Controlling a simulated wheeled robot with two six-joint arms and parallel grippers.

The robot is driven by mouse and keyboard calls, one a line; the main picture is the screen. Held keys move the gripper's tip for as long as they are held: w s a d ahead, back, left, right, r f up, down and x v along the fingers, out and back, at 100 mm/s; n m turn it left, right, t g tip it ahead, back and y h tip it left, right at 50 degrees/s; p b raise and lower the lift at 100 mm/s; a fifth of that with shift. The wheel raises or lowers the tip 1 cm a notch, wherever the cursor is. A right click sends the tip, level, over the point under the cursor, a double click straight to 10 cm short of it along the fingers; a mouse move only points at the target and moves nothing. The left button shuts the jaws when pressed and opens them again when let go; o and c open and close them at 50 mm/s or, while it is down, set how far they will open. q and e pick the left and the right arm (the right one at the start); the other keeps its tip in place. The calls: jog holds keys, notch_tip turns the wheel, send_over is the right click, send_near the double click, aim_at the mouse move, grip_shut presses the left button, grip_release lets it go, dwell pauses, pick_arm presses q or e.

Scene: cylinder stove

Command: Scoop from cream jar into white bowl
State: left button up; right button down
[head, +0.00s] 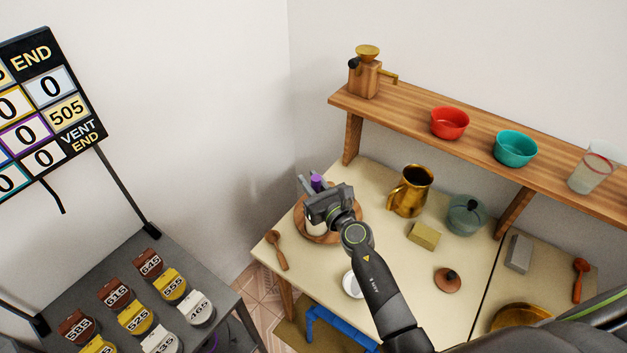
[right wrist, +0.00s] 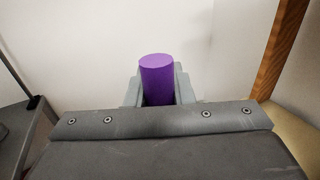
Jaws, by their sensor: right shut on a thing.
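My right gripper (head: 312,186) is shut on a purple cylinder (right wrist: 160,78), which stands upright between the fingers in the right wrist view. Its top also shows in the head view (head: 317,181). The gripper is over a round wooden tray (head: 301,222) at the table's left. A pale, cream-coloured thing (head: 316,229) shows under the gripper, mostly hidden; I cannot tell if it is the cream jar. A small white round vessel (head: 351,286), possibly the white bowl, is near the front edge, partly hidden by my right arm. My left gripper is not in view.
A wooden spoon (head: 277,250) lies left of the tray. A brass mug (head: 410,190), yellow block (head: 424,235), green lidded pot (head: 466,214) and brown lid (head: 448,279) stand to the right. A shelf (head: 400,110) holding red and teal bowls runs above the back.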

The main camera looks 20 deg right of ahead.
notch_tip(320, 180, down, 3)
jog(key=shift+w+d+r+b, duration=0.1)
jog(key=shift+b, duration=1)
notch_tip(320, 180, down, 6)
jog(key=b, duration=0.6)
notch_tip(320, 180, up, 9)
jog(key=p, duration=0.9)
jog(key=shift+f, duration=0.2)
dwell(0.5)
